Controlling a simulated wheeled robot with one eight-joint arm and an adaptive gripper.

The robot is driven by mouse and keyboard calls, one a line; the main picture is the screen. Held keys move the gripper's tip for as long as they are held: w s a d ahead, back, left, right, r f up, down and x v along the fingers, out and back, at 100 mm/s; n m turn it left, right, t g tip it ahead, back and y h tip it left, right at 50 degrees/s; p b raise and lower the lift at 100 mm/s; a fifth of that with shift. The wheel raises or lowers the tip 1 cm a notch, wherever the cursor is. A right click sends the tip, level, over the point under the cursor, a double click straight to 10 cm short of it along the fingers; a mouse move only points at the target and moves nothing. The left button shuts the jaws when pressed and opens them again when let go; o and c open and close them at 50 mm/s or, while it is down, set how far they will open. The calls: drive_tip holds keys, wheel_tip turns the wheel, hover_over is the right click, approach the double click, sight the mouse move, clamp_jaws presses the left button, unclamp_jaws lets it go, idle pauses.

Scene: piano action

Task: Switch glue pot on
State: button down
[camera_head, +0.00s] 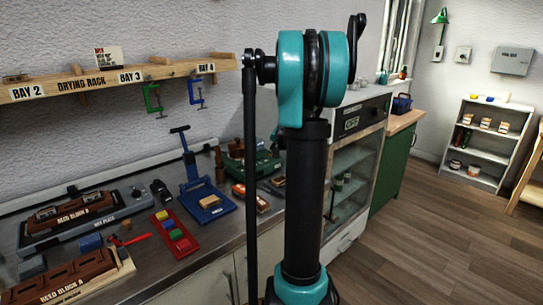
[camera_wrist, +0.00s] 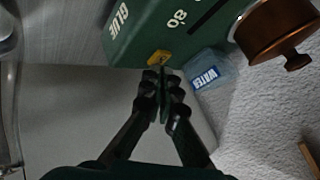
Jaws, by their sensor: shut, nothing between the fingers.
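The glue pot's green housing (camera_wrist: 150,32), lettered GLUE and 80, fills the top of the wrist view. A small yellow switch (camera_wrist: 158,57) sits on its lower edge. A copper-brown pot (camera_wrist: 275,28) with a knob shows at the upper right. My gripper (camera_wrist: 160,76) is shut and empty, its fingertips just below the yellow switch; I cannot tell whether they touch it. In the head view a green box (camera_head: 262,166) stands on the bench, partly hidden by my arm. My gripper is not seen there.
A clear container labelled WATER (camera_wrist: 208,72) stands right beside the housing, close to my fingers. In the head view, a blue press (camera_head: 204,195), a red tray with coloured blocks (camera_head: 175,234) and a hot plate (camera_head: 75,228) occupy the bench. A drying rack shelf (camera_head: 110,78) hangs above.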

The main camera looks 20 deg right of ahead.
drive_tip(key=shift+f, duration=0.35)
drive_tip(key=shift+r, duration=0.55)
drive_tip(key=shift+r, duration=2.9)
